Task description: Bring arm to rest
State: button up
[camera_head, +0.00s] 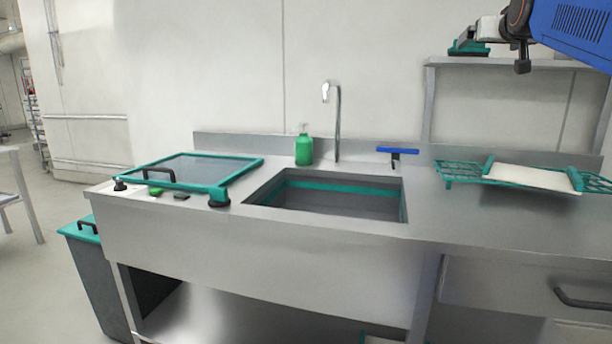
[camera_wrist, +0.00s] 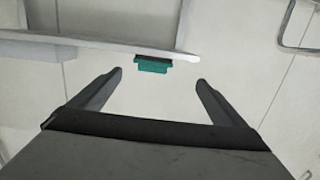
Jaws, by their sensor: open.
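My gripper (camera_wrist: 160,77) is open in the wrist view, its two dark fingers spread with nothing between them. Beyond the fingertips, a small teal object with a dark edge (camera_wrist: 153,66) shows against the edge of a pale shelf (camera_wrist: 100,45). In the head view my blue arm reaches in at the top right, raised near the wall shelf (camera_head: 500,63). A teal object (camera_head: 468,48) sits at the left end of that shelf, close to the end of my arm.
A steel counter (camera_head: 330,222) holds a sink (camera_head: 335,207), a tap (camera_head: 338,125), a green soap bottle (camera_head: 304,148) and a teal-framed glass lid (camera_head: 195,170). A teal rack with a white board (camera_head: 530,178) stands at right. A grey bin (camera_head: 98,275) stands at left.

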jog(key=s+a+f+n+g+y, duration=0.1)
jog(key=s+a+f+g, duration=0.3)
jog(key=s+f, duration=0.9)
jog(key=s+a+f+n+g+y, duration=0.1)
jog(key=s+a+f, duration=0.6)
jog(key=s+f, duration=0.7)
jog(key=s+a+f+n+g+y, duration=0.1)
jog(key=s+a+f+g, duration=0.5)
jog(key=f, duration=2.4)
jog(key=s+y, duration=0.1)
jog(key=s, duration=0.6)
jog(key=shift+s+f+g, duration=0.25)
jog(key=shift+f+g, duration=0.05)
jog(key=shift+o, duration=0.5)
